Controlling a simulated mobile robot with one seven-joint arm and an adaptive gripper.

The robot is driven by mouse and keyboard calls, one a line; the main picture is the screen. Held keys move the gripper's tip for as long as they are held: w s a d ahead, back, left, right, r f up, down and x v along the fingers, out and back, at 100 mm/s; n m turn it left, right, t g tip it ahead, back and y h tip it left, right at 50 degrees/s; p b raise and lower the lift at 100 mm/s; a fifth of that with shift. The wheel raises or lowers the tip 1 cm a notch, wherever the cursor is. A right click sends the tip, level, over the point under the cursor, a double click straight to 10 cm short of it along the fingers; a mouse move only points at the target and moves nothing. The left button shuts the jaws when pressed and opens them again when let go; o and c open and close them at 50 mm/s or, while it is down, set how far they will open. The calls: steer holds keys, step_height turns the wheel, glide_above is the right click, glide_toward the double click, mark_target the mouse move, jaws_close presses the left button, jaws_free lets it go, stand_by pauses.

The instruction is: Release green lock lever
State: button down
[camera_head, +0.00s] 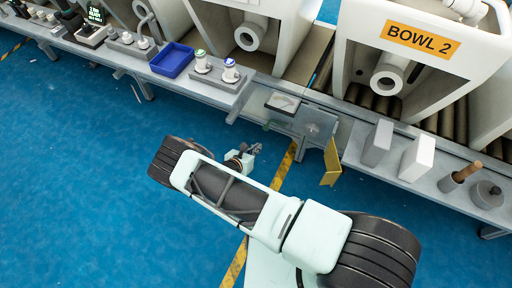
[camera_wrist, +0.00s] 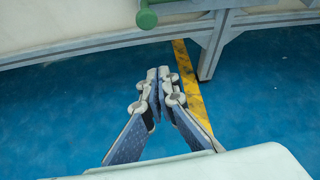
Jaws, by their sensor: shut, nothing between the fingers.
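A green round knob (camera_wrist: 147,17) with a green bar running right from it shows at the top edge of the wrist view. It looks like the lock lever; its upper part is cut off by the frame. My gripper (camera_wrist: 158,73) is shut and empty, its fingers together, below the knob and apart from it. In the head view my gripper (camera_head: 246,154) hangs over the blue floor, in front of the bench edge.
A bench leg (camera_wrist: 213,46) stands right of my gripper. The floor in front is clear.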

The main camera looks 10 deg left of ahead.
steer(key=w+d+b, duration=0.2)
steer(key=w, duration=0.4)
steer(key=shift+w+d+r, duration=0.15)
steer(key=shift+w, duration=0.05)
steer(key=shift+r, duration=0.15)
stand_by(0.5)
